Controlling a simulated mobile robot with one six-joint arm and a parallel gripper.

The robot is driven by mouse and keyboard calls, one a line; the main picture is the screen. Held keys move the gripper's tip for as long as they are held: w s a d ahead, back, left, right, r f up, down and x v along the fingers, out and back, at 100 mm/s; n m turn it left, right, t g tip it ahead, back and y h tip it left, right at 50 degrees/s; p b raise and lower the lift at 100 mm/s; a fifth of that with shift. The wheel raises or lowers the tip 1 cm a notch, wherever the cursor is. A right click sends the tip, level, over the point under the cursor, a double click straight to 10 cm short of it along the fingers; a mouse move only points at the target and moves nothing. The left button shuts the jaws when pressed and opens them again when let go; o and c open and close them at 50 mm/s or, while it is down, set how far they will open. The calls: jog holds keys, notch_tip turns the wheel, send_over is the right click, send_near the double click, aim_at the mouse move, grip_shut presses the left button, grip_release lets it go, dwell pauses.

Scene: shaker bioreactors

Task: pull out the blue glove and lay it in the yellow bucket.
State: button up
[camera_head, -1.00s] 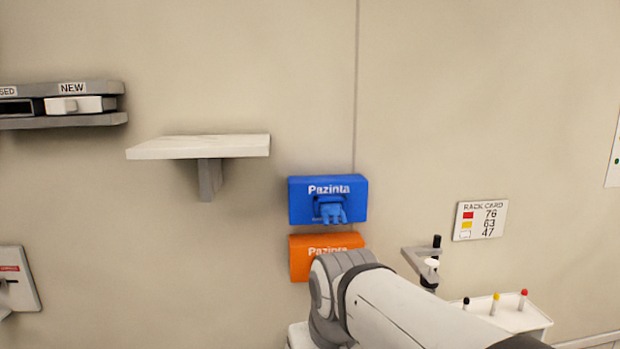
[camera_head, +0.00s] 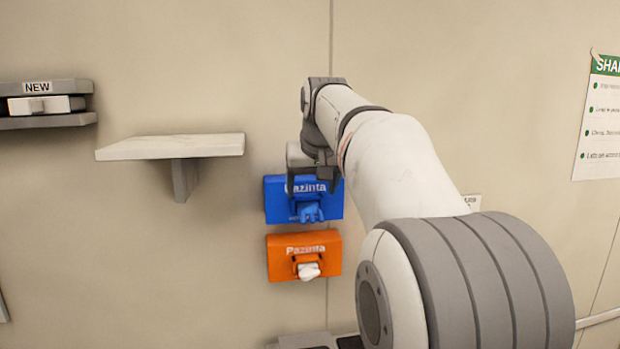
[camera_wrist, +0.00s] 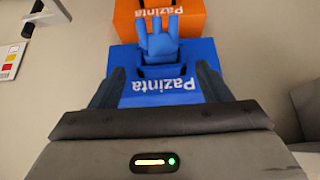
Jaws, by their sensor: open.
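A blue glove (camera_head: 311,212) sticks out of the opening of a blue Pazinta box (camera_head: 275,205) on the wall. In the wrist view the glove (camera_wrist: 160,42) shows with its fingers toward the top, in front of the blue box (camera_wrist: 125,58). My gripper (camera_head: 314,185) is in front of the blue box's upper part, and covers some of its lettering. In the wrist view my gripper (camera_wrist: 158,75) is open, its two fingers on either side of the box's lettering, with nothing between them but a view of the box. The glove lies just beyond the fingertips. The yellow bucket is not in view.
An orange Pazinta box (camera_head: 276,262) with a white glove (camera_head: 308,271) is mounted just below the blue one. A pale wall shelf (camera_head: 170,148) is at the left, with a holder labelled NEW (camera_head: 48,121) further left. A poster (camera_head: 603,120) hangs at the far right.

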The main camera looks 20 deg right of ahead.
aim_at(311, 209)
jog(key=shift+x, duration=2.65)
jog(key=shift+c, duration=0.4)
jog(key=c, duration=0.8)
jog(key=shift+o, duration=0.2)
jog(key=shift+s, duration=0.25)
jog(key=shift+s, duration=0.35)
jog(key=shift+s+a, duration=0.1)
jog(key=shift+s, duration=0.15)
jog(key=shift+s+a+b, duration=0.1)
jog(key=shift+s+b, duration=0.2)
jog(key=shift+s, duration=0.05)
jog(key=shift+s, duration=0.1)
